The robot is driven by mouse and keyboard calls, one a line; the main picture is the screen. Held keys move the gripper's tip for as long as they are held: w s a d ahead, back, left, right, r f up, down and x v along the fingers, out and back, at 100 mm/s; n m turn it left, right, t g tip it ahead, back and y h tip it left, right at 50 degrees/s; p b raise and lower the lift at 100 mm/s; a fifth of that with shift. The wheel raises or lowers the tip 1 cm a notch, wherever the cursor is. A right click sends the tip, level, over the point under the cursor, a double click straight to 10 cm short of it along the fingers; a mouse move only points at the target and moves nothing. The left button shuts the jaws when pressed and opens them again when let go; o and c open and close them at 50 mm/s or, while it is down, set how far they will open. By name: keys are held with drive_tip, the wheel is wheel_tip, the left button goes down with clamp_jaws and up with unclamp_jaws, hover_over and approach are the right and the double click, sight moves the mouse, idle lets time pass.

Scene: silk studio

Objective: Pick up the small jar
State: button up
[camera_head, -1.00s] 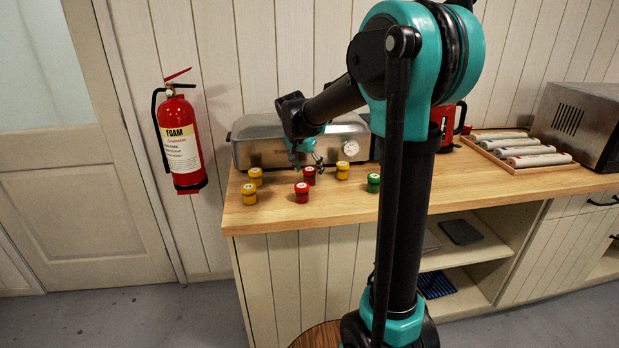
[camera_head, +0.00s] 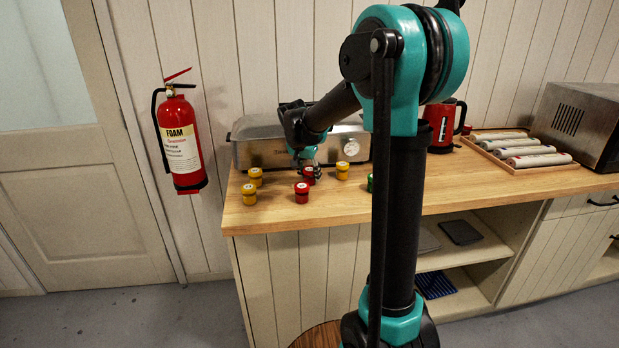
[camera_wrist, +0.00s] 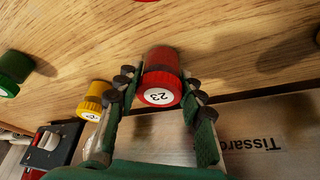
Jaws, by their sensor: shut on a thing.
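A small red jar (camera_head: 309,180) with a white lid label stands towards the back of the wooden counter, partly hidden by my gripper (camera_head: 313,172). In the wrist view, this red jar (camera_wrist: 162,62) shows the number 23 and sits between my green fingers. My gripper (camera_wrist: 162,84) is shut on it, one finger on each side. I see no clear gap between the jar and the counter. A second red jar (camera_head: 302,193) stands nearer the counter's front edge. Yellow jars (camera_head: 342,171) (camera_head: 249,194) (camera_head: 255,176) and a partly hidden green jar (camera_head: 371,183) stand around.
A steel appliance (camera_head: 252,149) with a dial stands close behind the jars. A red kettle (camera_head: 441,124), a wooden tray (camera_head: 570,167) of rolls and a metal box (camera_head: 585,122) are to the right. The counter's front strip (camera_head: 460,205) is clear.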

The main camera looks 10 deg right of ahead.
sight(310, 169)
drive_tip(key=shift+r, duration=0.15)
wheel_tip(310, 169, up, 20)
idle(0.5)
